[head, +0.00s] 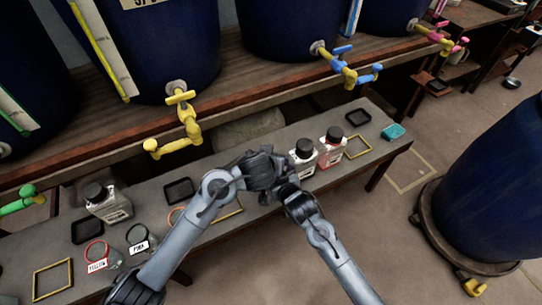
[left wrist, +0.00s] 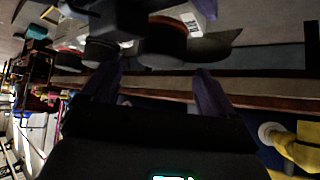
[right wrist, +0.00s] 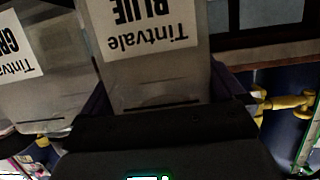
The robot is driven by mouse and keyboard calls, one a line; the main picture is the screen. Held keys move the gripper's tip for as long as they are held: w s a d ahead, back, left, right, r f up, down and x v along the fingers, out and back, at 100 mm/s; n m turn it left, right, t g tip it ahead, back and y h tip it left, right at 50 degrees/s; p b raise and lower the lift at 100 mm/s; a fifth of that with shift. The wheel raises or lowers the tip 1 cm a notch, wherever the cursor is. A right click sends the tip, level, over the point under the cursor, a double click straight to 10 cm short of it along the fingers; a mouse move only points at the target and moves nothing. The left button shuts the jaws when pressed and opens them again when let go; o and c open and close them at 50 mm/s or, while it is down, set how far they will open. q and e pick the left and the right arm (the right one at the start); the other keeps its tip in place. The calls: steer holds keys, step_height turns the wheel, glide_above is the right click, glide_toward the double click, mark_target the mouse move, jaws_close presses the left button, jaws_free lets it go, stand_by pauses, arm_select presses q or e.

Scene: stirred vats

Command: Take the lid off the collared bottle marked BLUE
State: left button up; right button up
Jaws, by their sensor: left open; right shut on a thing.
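The bottle marked BLUE (right wrist: 152,60) fills the middle of the right wrist view, its label upside down there. My right gripper (right wrist: 165,100) is shut on its clear body. In the head view my two grippers meet over the bench and hide most of this bottle. My left gripper (head: 264,172) is open there, close to my right gripper (head: 282,192). In the left wrist view a dark round lid (left wrist: 165,42) with a wide dark collar shows just beyond the open left fingers (left wrist: 158,85). Whether the fingers straddle the lid I cannot tell.
Two black-capped bottles (head: 303,157) (head: 332,147) stand right of my grippers; another (head: 107,203) stands left. A neighbouring bottle (right wrist: 38,75) is beside BLUE. Vat taps (head: 185,120) overhang the bench.

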arm_select(q)
steer(key=shift+x, duration=1.8)
steer(key=shift+c, duration=0.5)
steer(key=c, duration=1.1)
steer(key=shift+r, duration=0.2)
steer(key=shift+r, duration=0.85)
steer(key=shift+r, duration=2.05)
arm_select(e)
steer(key=o, duration=1.1)
